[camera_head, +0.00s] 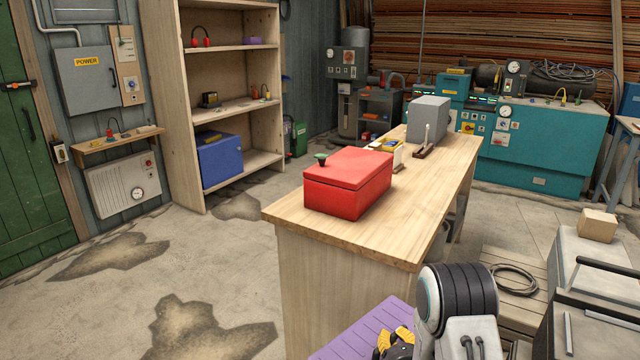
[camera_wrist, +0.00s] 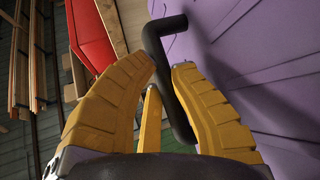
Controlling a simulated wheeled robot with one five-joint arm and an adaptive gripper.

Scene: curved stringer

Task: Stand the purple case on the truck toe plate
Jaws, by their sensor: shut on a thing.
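The purple case (camera_head: 352,332) shows at the bottom of the head view, in front of the workbench, partly cut off by the frame edge and partly hidden by my arm. In the wrist view its ribbed purple side (camera_wrist: 255,60) fills the right. My gripper (camera_head: 393,341) is at the case in the head view. In the wrist view its yellow fingers (camera_wrist: 163,72) are shut around the dark bent handle (camera_wrist: 168,62) of the case. I cannot make out the truck toe plate in either view.
A wooden workbench (camera_head: 415,225) stands just beyond the case, with a red box (camera_head: 345,183) and a grey box (camera_head: 427,120) on it. A wooden pallet (camera_head: 520,290) and grey cases (camera_head: 590,325) crowd the right. The stained floor at left (camera_head: 120,290) is open.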

